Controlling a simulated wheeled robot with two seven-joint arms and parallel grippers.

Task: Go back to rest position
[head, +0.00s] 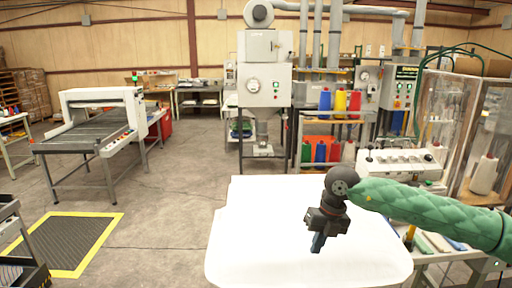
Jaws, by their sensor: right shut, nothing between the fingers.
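My right gripper (318,243) hangs at the end of my green-sleeved right arm, which comes in from the right edge. It points down over a large white pillow-like piece (250,235) in the lower middle. The fingers are shut with nothing between them. Whether the fingertips touch the white surface I cannot tell. My left gripper is not in view.
A filling machine (264,85) stands behind the white piece. A control box with knobs (400,163) and a clear-walled cabinet (450,125) stand at the right, close to my arm. A conveyor machine (100,125) stands at left. Open floor (165,215) lies between.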

